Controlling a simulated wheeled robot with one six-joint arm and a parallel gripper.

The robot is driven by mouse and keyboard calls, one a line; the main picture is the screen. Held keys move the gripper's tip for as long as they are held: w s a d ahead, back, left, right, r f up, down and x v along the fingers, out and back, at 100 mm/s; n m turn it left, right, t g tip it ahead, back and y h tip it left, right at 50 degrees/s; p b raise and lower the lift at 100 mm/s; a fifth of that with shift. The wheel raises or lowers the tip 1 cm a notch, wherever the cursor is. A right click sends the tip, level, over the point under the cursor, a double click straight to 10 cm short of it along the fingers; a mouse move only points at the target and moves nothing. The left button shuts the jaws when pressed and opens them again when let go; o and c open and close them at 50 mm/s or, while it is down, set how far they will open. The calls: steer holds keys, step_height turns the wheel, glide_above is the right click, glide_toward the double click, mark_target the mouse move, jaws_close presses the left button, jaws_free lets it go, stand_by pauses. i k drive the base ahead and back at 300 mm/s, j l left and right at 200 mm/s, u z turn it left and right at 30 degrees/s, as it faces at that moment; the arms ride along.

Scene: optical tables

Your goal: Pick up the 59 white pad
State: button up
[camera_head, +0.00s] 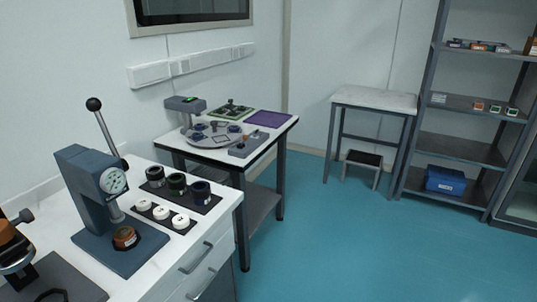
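Three round white pads lie in a row on a dark strip on the near white bench: the left pad (144,205), the middle pad (161,212) and the right pad (181,221). Each has a small mark at its centre, too small to read, so I cannot tell which is 59. My gripper is not in view.
A blue-grey lever press (88,190) with a dial stands left of the pads. Several dark cylinders (177,183) stand just behind them. A second table (222,152) holds a round grey platform. Shelves (462,148) stand at right. The teal floor (350,240) is open.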

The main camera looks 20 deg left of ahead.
mark_target(161, 213)
steer(key=u, duration=1.95)
steer(key=i+j, duration=0.15)
steer(key=i, duration=0.25)
steer(key=i+j+z, duration=0.15)
steer(key=i, duration=0.25)
steer(key=i+j, duration=0.15)
steer(key=i, duration=0.25)
steer(key=l+z, duration=0.05)
